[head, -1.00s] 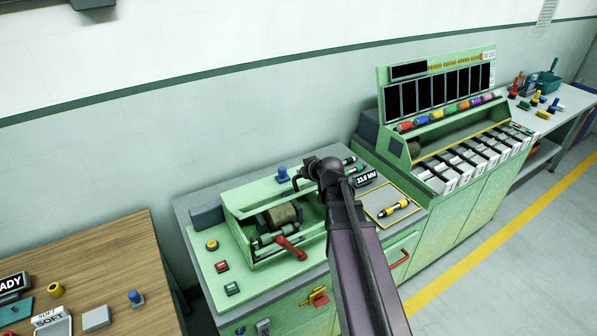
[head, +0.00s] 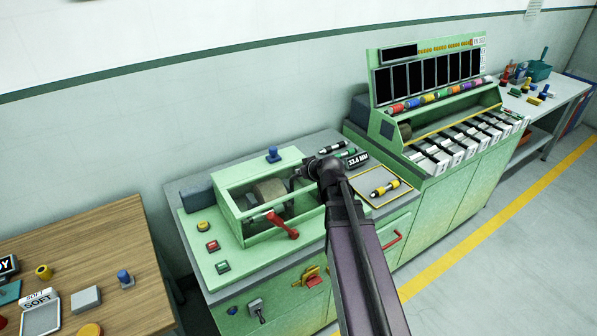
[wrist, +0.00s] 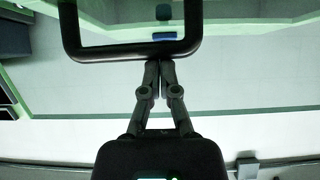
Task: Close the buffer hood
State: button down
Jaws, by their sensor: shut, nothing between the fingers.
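The buffer (head: 270,191) is a drum inside a green housing on the green machine at the centre of the head view. Its hood (head: 258,168) is a green frame over the drum, which looks pale, as if behind a clear pane. I cannot tell whether the hood sits fully down. A red lever (head: 282,224) sticks out at the front. My gripper (head: 297,178) is at the hood's right end, partly hidden by my arm. In the wrist view my gripper (wrist: 165,62) is shut and empty, its tips at or very near a dark rounded frame (wrist: 130,52); contact is unclear.
A blue knob (head: 273,154) stands behind the hood. Yellow, red and green buttons (head: 203,226) line the machine's left side. A yellow-edged tray (head: 408,184) lies to the right, before a tall green sorter (head: 440,170). A wooden table (head: 110,245) is at left.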

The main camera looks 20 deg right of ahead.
jog(key=shift+r, duration=0.25)
